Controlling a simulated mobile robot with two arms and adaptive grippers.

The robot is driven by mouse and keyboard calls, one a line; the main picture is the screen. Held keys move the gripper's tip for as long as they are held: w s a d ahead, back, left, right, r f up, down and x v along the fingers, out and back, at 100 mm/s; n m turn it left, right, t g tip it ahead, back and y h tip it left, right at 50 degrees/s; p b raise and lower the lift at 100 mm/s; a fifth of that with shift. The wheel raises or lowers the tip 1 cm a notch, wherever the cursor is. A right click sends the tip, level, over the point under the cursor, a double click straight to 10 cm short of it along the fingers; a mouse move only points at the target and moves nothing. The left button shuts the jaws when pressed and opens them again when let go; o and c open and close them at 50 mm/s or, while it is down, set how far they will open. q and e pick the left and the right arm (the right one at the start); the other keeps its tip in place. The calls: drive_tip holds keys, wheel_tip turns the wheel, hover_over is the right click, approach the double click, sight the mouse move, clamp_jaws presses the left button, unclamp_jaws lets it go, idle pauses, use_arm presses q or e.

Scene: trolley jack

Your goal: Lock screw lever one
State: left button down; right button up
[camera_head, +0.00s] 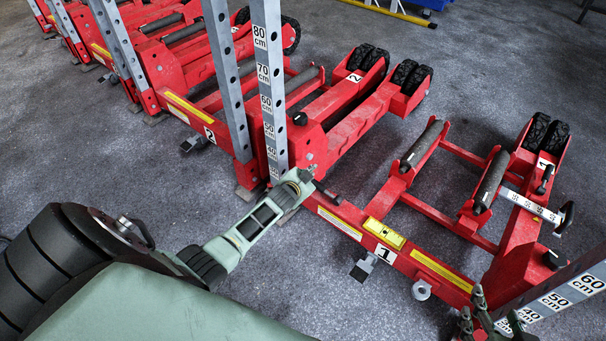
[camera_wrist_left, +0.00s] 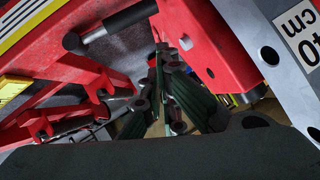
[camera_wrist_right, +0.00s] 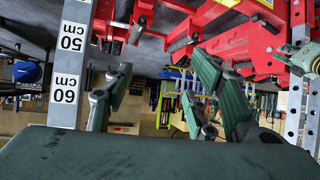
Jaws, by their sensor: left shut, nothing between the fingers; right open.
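The red jack marked 1 (camera_head: 384,254) lies across the middle right. A short lever with a black grip (camera_head: 327,193) lies on its frame near the left post. A black-gripped lever also shows at upper left in the left wrist view (camera_wrist_left: 118,22). My left gripper (camera_head: 308,174) is shut and empty beside the post's foot, just above and left of that lever, apart from it in the left wrist view. Another black lever (camera_head: 545,180) stands by the jack's wheels. I cannot tell which lever is number one. My right gripper (camera_head: 480,312) is open at lower right; it also shows in the right wrist view (camera_wrist_right: 160,92).
Grey posts with centimetre scales (camera_head: 268,85) rise by my left gripper, and another scaled post (camera_head: 560,298) stands at lower right. Jack 2 (camera_head: 209,134) and more red jacks stand behind. A yellow level (camera_head: 384,233) sits on the frame. Grey floor lies in front.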

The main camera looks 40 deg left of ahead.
use_arm(q)
drive_tip(key=shift+a+p+v, duration=0.15)
drive_tip(key=shift+p+v, duration=0.3)
drive_tip(key=shift+v, duration=0.5)
drive_tip(key=shift+a+p+v, duration=0.2)
drive_tip(key=shift+p+v, duration=0.2)
drive_tip(key=shift+v, duration=0.55)
use_arm(e)
drive_tip(key=s+d+f+g+h, duration=0.1)
drive_tip(key=s+d+f+g, duration=0.2)
drive_tip(key=s, duration=0.6)
drive_tip(key=shift+s+d+f+g+h, duration=0.2)
drive_tip(key=shift+s+f+g+h, duration=0.1)
drive_tip(key=shift+f+g, duration=1.25)
use_arm(q)
drive_tip(key=shift+r, duration=0.1)
use_arm(e)
drive_tip(key=shift+f, duration=0.1)
